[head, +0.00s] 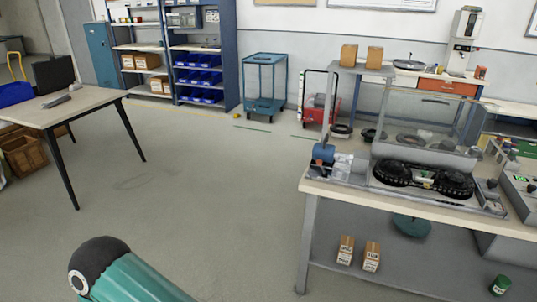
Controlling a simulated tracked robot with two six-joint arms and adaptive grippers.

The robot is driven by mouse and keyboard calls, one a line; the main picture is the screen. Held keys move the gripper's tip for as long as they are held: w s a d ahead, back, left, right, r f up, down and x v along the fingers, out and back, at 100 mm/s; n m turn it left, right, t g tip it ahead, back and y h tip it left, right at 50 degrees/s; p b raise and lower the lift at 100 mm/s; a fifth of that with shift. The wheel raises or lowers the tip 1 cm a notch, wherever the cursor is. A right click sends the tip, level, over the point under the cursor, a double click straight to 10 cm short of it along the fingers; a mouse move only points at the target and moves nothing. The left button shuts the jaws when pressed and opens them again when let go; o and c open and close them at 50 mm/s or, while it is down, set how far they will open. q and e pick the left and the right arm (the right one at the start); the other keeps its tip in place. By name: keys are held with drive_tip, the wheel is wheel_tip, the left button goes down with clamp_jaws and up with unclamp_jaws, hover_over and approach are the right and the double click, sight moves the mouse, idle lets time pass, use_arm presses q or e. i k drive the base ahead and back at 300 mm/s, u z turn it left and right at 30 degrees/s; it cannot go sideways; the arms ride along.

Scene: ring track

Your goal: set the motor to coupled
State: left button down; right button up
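A blue motor (323,153) sits at the left end of the ring track machine, on the near corner of the workbench at right. Light grey parts (343,163) stand just right of it; at this size I cannot tell whether it is coupled to them. The ring track machine carries two black ring-shaped parts (393,173) under a raised clear cover (425,112). Neither of my grippers shows. Only a teal and black part of my own arm is visible at the bottom left, far from the motor.
The workbench (400,204) has a lower shelf with two small boxes (346,249) and a green can (500,285). Another table (95,100) stands at left. A blue cart (264,88) and a red trolley (318,107) stand behind. The floor between is clear.

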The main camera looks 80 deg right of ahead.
sight(326, 152)
drive_tip(key=u, duration=0.25)
drive_tip(key=i, duration=0.4)
drive_tip(key=z, duration=2.1)
drive_tip(key=i, duration=0.15)
drive_tip(key=z, duration=1.5)
drive_tip(key=k, duration=0.7)
drive_tip(key=z, duration=0.4)
drive_tip(key=i, duration=1.7)
drive_tip(key=u, duration=0.35)
